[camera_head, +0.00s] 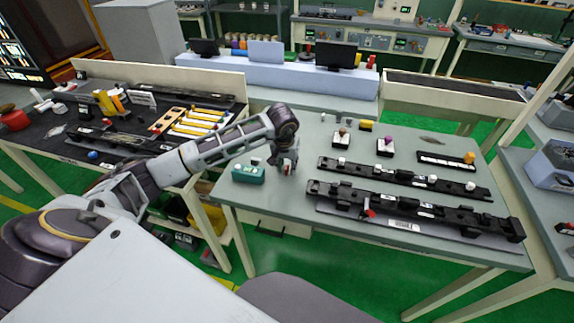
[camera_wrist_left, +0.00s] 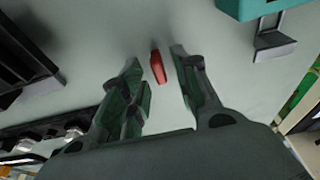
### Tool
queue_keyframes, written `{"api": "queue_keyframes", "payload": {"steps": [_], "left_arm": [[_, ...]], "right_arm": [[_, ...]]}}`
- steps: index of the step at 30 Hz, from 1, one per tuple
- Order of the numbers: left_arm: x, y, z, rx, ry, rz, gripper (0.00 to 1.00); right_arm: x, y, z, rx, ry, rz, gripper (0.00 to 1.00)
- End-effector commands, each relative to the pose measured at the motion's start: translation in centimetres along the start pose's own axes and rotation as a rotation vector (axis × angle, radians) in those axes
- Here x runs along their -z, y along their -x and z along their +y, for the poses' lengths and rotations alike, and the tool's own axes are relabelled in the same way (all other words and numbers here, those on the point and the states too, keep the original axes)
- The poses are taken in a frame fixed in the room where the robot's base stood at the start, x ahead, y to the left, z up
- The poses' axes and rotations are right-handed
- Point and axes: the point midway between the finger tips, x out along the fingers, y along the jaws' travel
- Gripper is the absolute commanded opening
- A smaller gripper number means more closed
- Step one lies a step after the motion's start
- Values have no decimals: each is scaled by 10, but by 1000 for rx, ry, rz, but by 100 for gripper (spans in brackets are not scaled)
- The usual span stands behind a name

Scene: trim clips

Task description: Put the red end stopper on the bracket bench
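My left gripper (camera_head: 287,168) points down low over the pale grey bench (camera_head: 290,205), close to its left end. In the left wrist view its two fingers (camera_wrist_left: 156,60) are apart. A small red piece (camera_wrist_left: 157,67), which looks like the red end stopper, shows between the fingertips with a gap on both sides. In the head view only a speck of red shows at the fingertips, and the rest is hidden. Which surface is the bracket bench, I cannot tell for sure. My right gripper is in neither view.
A teal block (camera_head: 248,174) stands just left of my gripper. Two long black rails (camera_head: 440,216) lie at the right; a red bit (camera_head: 370,213) shows on the front one. The dark-topped table (camera_head: 125,155) at left is crowded. The front left of the grey bench is clear.

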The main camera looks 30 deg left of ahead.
Motion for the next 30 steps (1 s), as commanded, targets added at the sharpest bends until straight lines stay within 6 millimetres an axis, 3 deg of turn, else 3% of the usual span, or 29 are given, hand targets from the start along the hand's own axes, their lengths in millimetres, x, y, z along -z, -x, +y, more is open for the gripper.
{"api": "queue_keyframes", "payload": {"steps": [7,11,20,30], "left_arm": [[1,4,0,0,0,0,31],[2,18,0,0,1,4,31],[2,61,0,0,0,4,31],[1,106,0,0,0,2,31]], "right_arm": [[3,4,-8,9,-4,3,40],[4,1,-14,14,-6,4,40],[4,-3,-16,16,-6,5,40],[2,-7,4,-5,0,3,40]]}}
